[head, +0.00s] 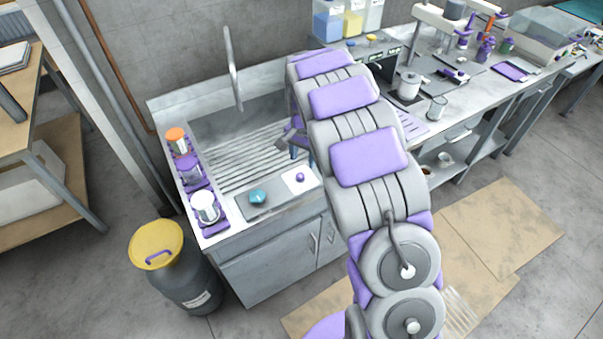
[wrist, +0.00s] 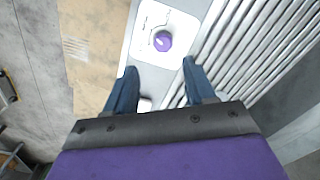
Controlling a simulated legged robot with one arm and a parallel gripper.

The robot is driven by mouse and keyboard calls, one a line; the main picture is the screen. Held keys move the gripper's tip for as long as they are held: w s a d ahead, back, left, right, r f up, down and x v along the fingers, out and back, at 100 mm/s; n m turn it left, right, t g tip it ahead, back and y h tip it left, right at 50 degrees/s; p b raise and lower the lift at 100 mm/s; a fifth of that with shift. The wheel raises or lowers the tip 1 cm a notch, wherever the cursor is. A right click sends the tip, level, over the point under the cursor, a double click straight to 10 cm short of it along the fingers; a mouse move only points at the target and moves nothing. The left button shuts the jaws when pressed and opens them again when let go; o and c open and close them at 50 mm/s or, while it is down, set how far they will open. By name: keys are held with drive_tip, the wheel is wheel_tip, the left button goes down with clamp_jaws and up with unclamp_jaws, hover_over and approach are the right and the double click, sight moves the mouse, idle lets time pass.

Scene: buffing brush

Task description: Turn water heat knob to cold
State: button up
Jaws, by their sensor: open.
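The purple water heat knob (wrist: 163,41) sits on a white panel (wrist: 150,22) with dial markings, with a pale pointer mark on the knob. In the head view the knob (head: 300,177) shows on the white panel at the sink's front edge. My gripper (wrist: 160,78) is open, with its two blue fingers apart. The knob appears beyond the fingertips, roughly between them and a little toward the right finger, with no visible contact. In the head view my gripper (head: 291,147) is partly hidden behind my arm, above the sink. The knob's exact setting is too small to read.
The ribbed sink (head: 235,160) lies behind the panel, with a tall faucet (head: 232,70) at its back. A teal object (head: 258,196) sits left of the knob. Several canisters (head: 205,207) line the left edge. A yellow-lidded bin (head: 157,243) stands on the floor.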

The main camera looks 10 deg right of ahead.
sight(300, 175)
drive_tip(key=f, duration=0.2)
drive_tip(key=a+f, duration=0.1)
drive_tip(key=f, duration=0.1)
drive_tip(key=a+f+b, duration=0.1)
drive_tip(key=f, duration=0.2)
drive_tip(key=shift+d+f, duration=0.1)
drive_tip(key=shift+d, duration=0.75)
drive_tip(key=c, duration=0.3)
drive_tip(key=shift+a, duration=0.45)
drive_tip(key=c, duration=0.3)
drive_tip(key=shift+s, duration=0.1)
drive_tip(key=shift+c, duration=0.9)
clamp_jaws()
drive_tip(key=shift+d, duration=0.1)
